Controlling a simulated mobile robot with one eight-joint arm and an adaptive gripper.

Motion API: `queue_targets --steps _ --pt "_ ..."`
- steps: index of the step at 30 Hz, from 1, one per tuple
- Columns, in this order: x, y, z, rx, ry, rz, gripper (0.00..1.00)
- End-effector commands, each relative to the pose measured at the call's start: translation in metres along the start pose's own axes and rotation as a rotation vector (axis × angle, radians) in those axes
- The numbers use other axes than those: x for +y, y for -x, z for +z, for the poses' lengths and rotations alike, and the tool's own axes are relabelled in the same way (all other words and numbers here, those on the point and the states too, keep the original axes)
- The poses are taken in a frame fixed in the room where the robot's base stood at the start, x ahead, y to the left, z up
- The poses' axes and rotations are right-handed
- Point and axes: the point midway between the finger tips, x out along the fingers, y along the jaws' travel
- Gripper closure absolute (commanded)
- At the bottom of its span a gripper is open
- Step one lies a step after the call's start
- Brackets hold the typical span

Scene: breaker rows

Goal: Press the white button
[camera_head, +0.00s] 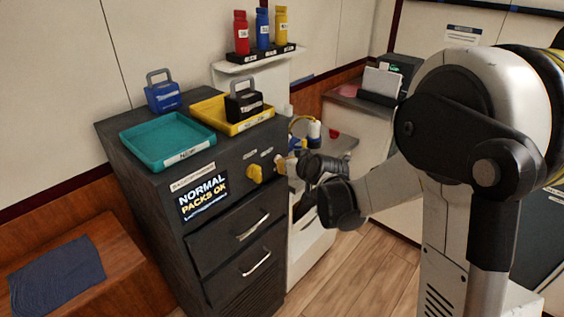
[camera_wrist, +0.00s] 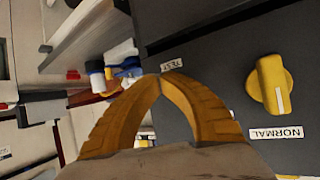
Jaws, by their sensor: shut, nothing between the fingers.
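No white button shows clearly in either view; the fingers cover the panel just below the TEST label (camera_wrist: 172,64). My gripper (camera_wrist: 164,78) is shut and empty, its yellow fingertips together beside that label at the edge of the dark cabinet front. I cannot tell whether the tips touch the panel. In the head view my gripper (camera_head: 283,166) is at the cabinet's upper right front, right of the yellow knob (camera_head: 255,173). The knob also shows in the wrist view (camera_wrist: 269,84), above a NORMAL label (camera_wrist: 276,133).
The dark cabinet (camera_head: 230,215) carries a teal tray (camera_head: 155,145), a yellow tray (camera_head: 213,108) and two padlock-like blocks. A screen (camera_head: 203,194) reads "NORMAL PACKS OK". Drawer handles (camera_head: 253,228) stick out below. Bottles (camera_head: 262,30) stand on a shelf behind. Floor (camera_head: 345,270) is open right of the cabinet.

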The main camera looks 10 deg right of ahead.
Motion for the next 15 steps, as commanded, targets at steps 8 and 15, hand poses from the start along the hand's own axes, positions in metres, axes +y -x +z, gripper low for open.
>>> queue_targets --steps 8,15 --pt "-0.0002 -0.0001 -0.0005 0.001 0.000 0.000 1.00" --pt "0.0036 0.0067 0.0034 0.001 -0.001 -0.001 1.00"
